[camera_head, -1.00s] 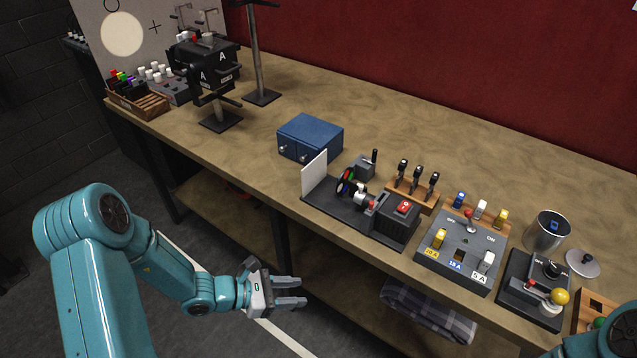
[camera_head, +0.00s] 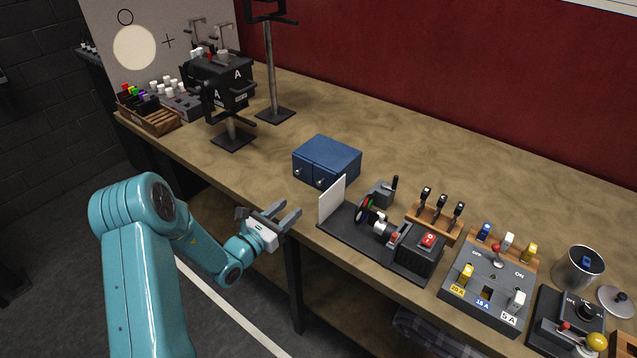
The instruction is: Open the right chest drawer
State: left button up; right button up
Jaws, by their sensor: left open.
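The blue chest (camera_head: 332,158) stands on the workbench near its front edge. Its front has two drawers side by side, each with a small round knob. The right drawer (camera_head: 325,177) appears closed, and its knob (camera_head: 320,183) faces the bench's front edge. My left gripper (camera_head: 289,214) is open and empty, with its two fingers apart. In the picture it is below and left of the chest, near the bench's front edge, apart from the knobs. My right gripper is out of view.
A white upright panel (camera_head: 332,199) on a dark base stands just right of the chest. A fuse box (camera_head: 489,283) and a metal cup (camera_head: 578,268) are further right. A black lamp stand (camera_head: 232,137) is to the left. The bench behind the chest is clear.

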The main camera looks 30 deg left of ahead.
aim_at(318, 184)
pick_arm(q)
jog(key=w, duration=0.3)
jog(key=w+p, duration=0.1)
jog(key=w, duration=0.3)
jog(key=w+p, duration=0.1)
jog(key=w, duration=0.3)
jog(key=shift+d, duration=0.4)
jog(key=shift+w+f, duration=0.1)
jog(key=shift+w, duration=0.6)
grip_shut()
